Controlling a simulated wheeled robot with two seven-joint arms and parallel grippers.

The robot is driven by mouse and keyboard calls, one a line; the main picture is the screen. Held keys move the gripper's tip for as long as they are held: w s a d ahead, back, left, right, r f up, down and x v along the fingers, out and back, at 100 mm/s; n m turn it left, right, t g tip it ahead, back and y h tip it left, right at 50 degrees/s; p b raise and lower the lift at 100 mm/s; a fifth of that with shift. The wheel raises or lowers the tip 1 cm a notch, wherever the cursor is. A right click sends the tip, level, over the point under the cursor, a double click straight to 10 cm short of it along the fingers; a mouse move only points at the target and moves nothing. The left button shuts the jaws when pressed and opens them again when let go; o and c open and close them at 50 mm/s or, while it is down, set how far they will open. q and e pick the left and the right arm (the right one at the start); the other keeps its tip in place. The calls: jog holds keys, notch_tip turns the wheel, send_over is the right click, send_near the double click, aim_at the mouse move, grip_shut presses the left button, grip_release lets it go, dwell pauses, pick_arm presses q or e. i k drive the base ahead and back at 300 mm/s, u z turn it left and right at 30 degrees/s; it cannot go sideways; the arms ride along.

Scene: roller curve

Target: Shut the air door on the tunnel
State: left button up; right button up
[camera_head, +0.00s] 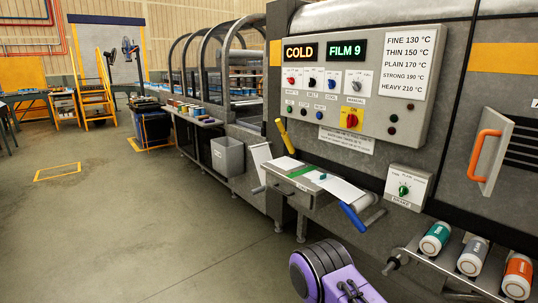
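A grey door plate with an orange handle (482,157) is on the tunnel's side at the right of the head view. It looks like the air door. Dark horizontal slots (524,140) lie uncovered just to its right, so the opening shows at least in part. The picture's right edge cuts off the rest of the slots. I cannot tell whether the plate slides or swings. Neither of my grippers is in view. A purple and black part, seemingly of my arm, shows at the bottom, without fingers, well below and left of the handle.
A control panel (375,70) reads COLD and FILM 9. Below it, a small shelf (300,190) sticks out, with yellow and blue handles. Coloured rolls (470,257) lie on a rack below the door. Open floor (130,230) lies to the left.

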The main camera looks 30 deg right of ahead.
aim_at(478, 145)
jog(key=i, duration=0.75)
jog(key=z, duration=2.6)
jog(key=k, duration=1.05)
jog(key=u, duration=1.15)
jog(key=i, duration=1.6)
jog(key=z, duration=0.7)
